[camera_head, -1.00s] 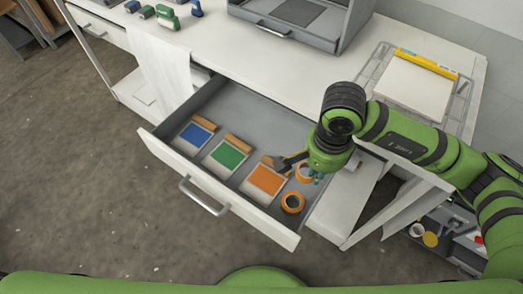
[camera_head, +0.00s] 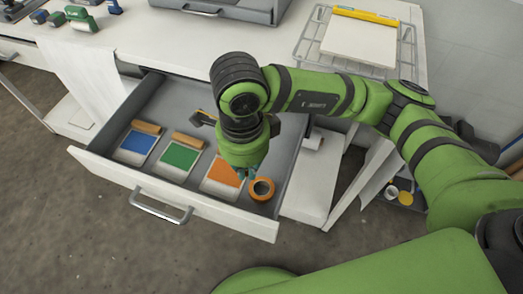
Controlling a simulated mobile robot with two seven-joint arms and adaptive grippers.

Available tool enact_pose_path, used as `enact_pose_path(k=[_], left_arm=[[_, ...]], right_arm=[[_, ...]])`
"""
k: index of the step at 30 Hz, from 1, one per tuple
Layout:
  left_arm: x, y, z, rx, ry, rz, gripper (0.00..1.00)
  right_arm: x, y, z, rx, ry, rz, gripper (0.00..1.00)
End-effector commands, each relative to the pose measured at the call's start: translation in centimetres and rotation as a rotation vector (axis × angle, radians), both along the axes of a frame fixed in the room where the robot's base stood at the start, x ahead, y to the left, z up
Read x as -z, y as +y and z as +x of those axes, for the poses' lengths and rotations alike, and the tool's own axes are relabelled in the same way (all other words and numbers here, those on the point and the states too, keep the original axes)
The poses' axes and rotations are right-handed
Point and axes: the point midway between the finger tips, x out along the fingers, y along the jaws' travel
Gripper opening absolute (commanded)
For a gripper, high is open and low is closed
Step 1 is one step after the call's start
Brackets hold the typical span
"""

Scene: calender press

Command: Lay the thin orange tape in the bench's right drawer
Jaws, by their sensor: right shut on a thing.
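The bench's right drawer (camera_head: 110,165) is pulled open. My right gripper (camera_head: 246,173) points down inside its right part, over the right edge of an orange-faced card (camera_head: 222,172). It is shut, and its body hides most of what is between the fingers; the thin orange tape appears to be there, but its ring does not show clearly. Another orange tape roll (camera_head: 261,189) lies flat on the drawer floor, just right of the fingertips near the front right corner. My left gripper is not in view.
Blue (camera_head: 138,144) and green (camera_head: 181,156) cards, with wooden blocks behind, lie left of the orange one. The drawer's front wall and handle (camera_head: 160,207) stand out over the floor. A wire rack (camera_head: 312,40) with a white pad stands on the bench top at right.

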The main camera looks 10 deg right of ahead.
Motion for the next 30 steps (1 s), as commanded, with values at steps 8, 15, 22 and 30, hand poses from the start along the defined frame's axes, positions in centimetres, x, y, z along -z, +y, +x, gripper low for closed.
enact_pose_path(k=[8,15,22,30], left_arm=[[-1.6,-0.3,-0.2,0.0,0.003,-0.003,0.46],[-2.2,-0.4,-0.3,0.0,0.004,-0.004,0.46],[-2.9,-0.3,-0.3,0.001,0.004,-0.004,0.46],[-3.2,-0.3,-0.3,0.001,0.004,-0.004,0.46]], right_arm=[[3.6,-5.3,3.8,0.009,0.003,-0.006,0.0],[5.8,-7.9,6.1,0.001,0.0,-0.002,0.0],[8.1,-8.2,6.2,0.0,0.005,-0.004,0.0],[10.2,-8.2,6.3,-0.002,-0.001,-0.002,0.0]])
